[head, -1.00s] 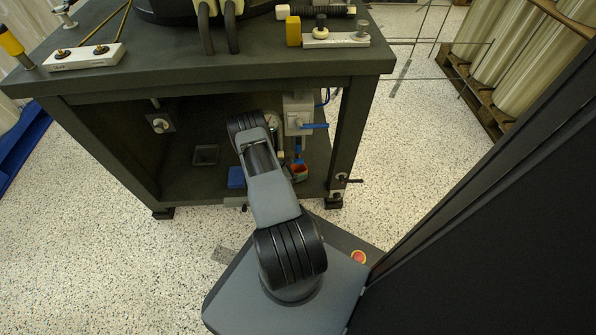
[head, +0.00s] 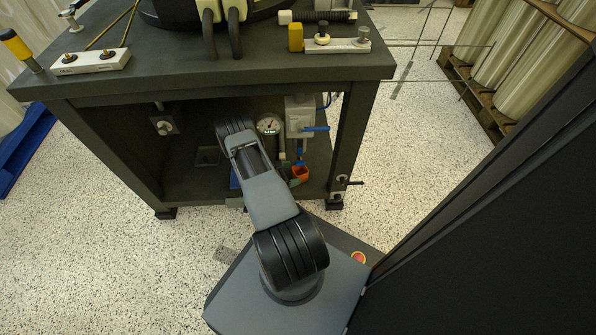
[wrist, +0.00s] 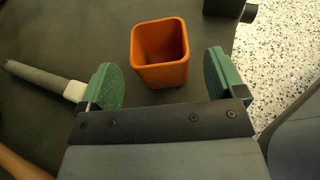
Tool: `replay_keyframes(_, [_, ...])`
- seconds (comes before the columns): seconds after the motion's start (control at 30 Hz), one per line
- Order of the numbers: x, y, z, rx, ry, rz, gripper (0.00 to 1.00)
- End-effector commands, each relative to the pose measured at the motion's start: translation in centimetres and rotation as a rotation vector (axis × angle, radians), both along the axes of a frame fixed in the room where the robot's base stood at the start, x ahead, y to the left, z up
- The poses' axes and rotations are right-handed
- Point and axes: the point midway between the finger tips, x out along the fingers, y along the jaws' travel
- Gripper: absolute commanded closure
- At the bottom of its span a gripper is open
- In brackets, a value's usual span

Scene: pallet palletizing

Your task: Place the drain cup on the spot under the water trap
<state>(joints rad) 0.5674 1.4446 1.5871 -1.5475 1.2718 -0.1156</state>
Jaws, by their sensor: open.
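The drain cup (wrist: 160,72), an orange square open-topped cup, stands upright and empty on the dark lower shelf in the wrist view. It also shows in the head view (head: 299,175), below the blue-bodied fitting (head: 301,155) that looks like the water trap. Any marked spot beneath the cup is hidden. My gripper (wrist: 162,85) is open, its two green pads apart, with a gap between each pad and the cup, which lies mostly beyond them.
A pressure gauge (head: 269,125) and a grey box (head: 299,112) with a blue valve handle (head: 315,129) hang above the shelf. The bench's right leg (head: 350,130) stands close by. A grey rod with a white end (wrist: 45,80) lies left of the gripper.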

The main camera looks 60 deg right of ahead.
Motion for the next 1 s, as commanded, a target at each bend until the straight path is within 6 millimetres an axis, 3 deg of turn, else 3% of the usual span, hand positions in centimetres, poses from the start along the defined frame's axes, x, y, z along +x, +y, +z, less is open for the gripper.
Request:
replay_keyframes(0.33, [3.1,4.8,1.9,0.000,-0.001,0.003,0.11])
replay_keyframes(0.73, [4.3,6.4,3.1,-0.001,-0.019,-0.011,0.11])
replay_keyframes(0.87, [6.0,7.1,6.5,0.003,-0.099,-0.061,0.11])
replay_keyframes(1.0, [8.0,9.1,12.3,0.025,-0.246,-0.153,0.11])
